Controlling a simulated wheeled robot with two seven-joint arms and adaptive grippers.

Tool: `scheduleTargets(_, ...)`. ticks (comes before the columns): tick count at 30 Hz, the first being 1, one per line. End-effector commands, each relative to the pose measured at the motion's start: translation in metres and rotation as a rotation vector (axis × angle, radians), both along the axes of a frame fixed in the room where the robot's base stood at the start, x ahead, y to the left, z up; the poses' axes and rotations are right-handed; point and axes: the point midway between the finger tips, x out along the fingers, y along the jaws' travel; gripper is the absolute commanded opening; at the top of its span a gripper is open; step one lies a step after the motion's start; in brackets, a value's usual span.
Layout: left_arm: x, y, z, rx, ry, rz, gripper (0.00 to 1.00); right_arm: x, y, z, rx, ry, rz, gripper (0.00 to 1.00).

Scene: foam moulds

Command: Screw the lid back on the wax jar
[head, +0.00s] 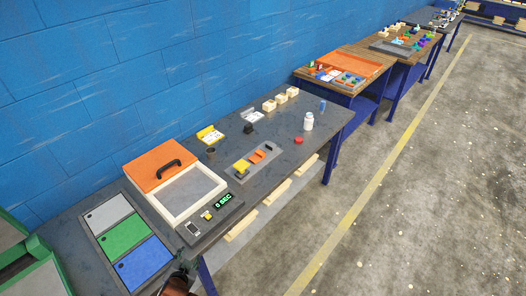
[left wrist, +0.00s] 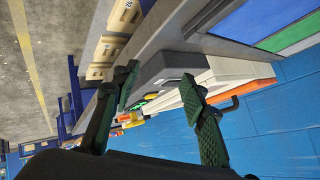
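A white jar (head: 308,122) stands upright near the right end of the grey workbench, and its top looks white. A small round red lid (head: 298,140) lies on the bench in front of the jar, apart from it. My left gripper (head: 178,282) shows only in part at the bottom edge of the head view, by the near end of the bench, far from jar and lid. In the left wrist view its two green-padded fingers (left wrist: 160,95) are spread apart with nothing between them. My right gripper is not in view.
A white-framed box with an orange lid (head: 160,163), a timer panel (head: 213,212) and coloured panels (head: 122,238) fill the near bench. A grey tray (head: 252,163) lies mid-bench. A blue translucent cup (head: 323,105) stands behind the jar. Bench around the red lid is clear.

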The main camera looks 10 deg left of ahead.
Motion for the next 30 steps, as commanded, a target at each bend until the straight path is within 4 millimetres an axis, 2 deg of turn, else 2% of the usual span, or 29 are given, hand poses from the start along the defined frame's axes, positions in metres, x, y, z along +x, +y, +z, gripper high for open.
scheduleTargets(1, 0.022, -0.002, 0.02, 0.053, -0.069, -0.041, 0.4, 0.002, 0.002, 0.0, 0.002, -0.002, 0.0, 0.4)
scheduleTargets(5, 0.079, -0.02, 0.086, 0.222, -0.279, -0.182, 0.4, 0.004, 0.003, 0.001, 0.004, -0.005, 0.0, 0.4)
scheduleTargets(8, 0.122, -0.059, 0.155, 0.405, -0.491, -0.351, 0.4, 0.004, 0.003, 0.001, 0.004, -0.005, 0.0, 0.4)
scheduleTargets(9, 0.135, -0.083, 0.186, 0.495, -0.586, -0.438, 0.4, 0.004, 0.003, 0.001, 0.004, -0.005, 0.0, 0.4)
scheduleTargets(11, 0.148, -0.128, 0.227, 0.633, -0.725, -0.583, 0.4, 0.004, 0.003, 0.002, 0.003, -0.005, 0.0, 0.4)
scheduleTargets(12, 0.151, -0.159, 0.249, 0.727, -0.812, -0.685, 0.4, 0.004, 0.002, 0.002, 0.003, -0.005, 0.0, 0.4)
scheduleTargets(14, 0.149, -0.209, 0.272, 0.867, -0.931, -0.85, 0.4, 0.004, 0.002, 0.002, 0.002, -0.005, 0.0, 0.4)
scheduleTargets(15, 0.143, -0.242, 0.279, 0.962, -0.999, -0.965, 0.4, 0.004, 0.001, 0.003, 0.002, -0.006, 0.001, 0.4)
scheduleTargets(17, 0.131, -0.288, 0.279, 1.1, -1.088, -1.15, 0.4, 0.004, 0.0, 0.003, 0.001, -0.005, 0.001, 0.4)
scheduleTargets(18, 0.121, -0.315, 0.272, 1.192, -1.135, -1.28, 0.4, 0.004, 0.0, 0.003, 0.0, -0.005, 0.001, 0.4)
scheduleTargets(20, 0.105, -0.347, 0.25, 1.326, -1.182, -1.486, 0.4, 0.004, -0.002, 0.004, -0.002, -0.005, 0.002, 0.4)
scheduleTargets(21, 0.095, -0.362, 0.231, 1.411, -1.198, -1.631, 0.4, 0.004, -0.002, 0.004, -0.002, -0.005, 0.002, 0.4)
scheduleTargets(23, 0.082, -0.372, 0.195, 1.53, -1.19, -1.857, 0.4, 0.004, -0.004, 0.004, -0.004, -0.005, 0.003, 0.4)
scheduleTargets(24, 0.076, -0.371, 0.168, 1.603, -1.165, -2.014, 0.4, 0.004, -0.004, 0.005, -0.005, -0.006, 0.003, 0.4)
scheduleTargets(26, 0.071, -0.357, 0.129, 1.694, -1.086, -2.255, 0.4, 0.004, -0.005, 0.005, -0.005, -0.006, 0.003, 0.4)
scheduleTargets(27, 0.07, -0.34, 0.104, -1.74, 1.009, 2.413, 0.4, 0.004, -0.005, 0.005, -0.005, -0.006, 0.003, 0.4)
scheduleTargets(29, 0.071, -0.307, 0.074, -1.614, 0.779, 2.386, 0.4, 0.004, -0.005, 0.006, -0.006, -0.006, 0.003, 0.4)
scheduleTargets(30, 0.073, -0.282, 0.059, -1.536, 0.64, 2.37, 0.4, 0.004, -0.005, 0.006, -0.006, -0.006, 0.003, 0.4)
